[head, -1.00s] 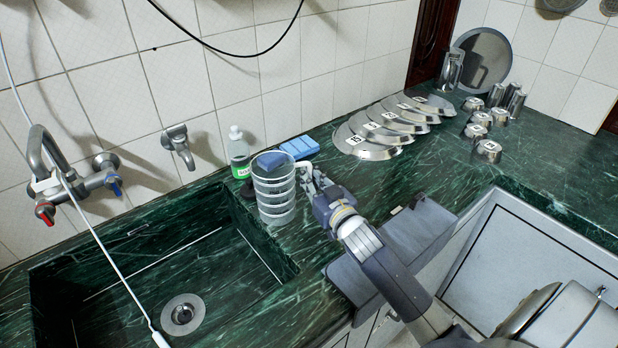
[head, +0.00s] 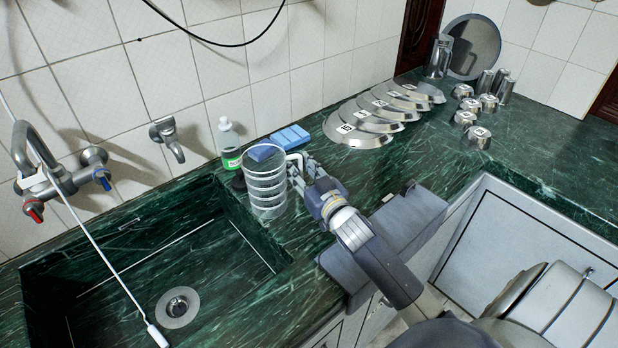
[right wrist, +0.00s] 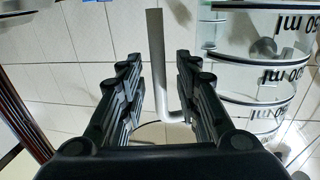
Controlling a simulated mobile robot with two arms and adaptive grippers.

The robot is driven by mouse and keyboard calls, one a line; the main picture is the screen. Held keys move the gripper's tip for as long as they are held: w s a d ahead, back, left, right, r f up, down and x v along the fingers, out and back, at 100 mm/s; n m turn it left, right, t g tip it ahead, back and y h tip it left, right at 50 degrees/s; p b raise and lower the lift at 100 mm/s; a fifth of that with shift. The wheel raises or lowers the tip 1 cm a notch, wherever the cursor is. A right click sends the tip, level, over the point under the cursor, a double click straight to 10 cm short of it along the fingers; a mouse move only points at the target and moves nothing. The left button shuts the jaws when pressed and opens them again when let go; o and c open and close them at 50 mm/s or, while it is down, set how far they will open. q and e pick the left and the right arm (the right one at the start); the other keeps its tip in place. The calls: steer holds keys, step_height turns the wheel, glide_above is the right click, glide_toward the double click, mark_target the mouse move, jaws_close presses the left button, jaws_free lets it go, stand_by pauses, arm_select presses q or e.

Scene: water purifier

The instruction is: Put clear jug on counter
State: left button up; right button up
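The clear jug (head: 266,190), a see-through cylinder with pale bands, stands upright at the back right corner of the sink, on or just above the counter (head: 355,175); its base contact is hard to tell. Its pale handle (head: 296,158) faces right. My right gripper (head: 301,173) is at the handle side. In the right wrist view, the fingers are open, one on each side of the handle (right wrist: 157,60), with gaps visible on both sides. The jug wall (right wrist: 262,65) with printed ml marks is at the right there. My left gripper is not in view.
The sink (head: 215,255) lies left of the jug. A green-labelled bottle (head: 229,143) and blue sponges (head: 290,137) stand close behind it. Stacked metal lids (head: 355,130) and metal cups (head: 478,137) are farther right. The counter between them and my arm is mostly clear.

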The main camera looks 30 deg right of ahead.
steer(key=s+b, duration=0.1)
steer(key=s, duration=1.1)
steer(key=shift+a, duration=0.3)
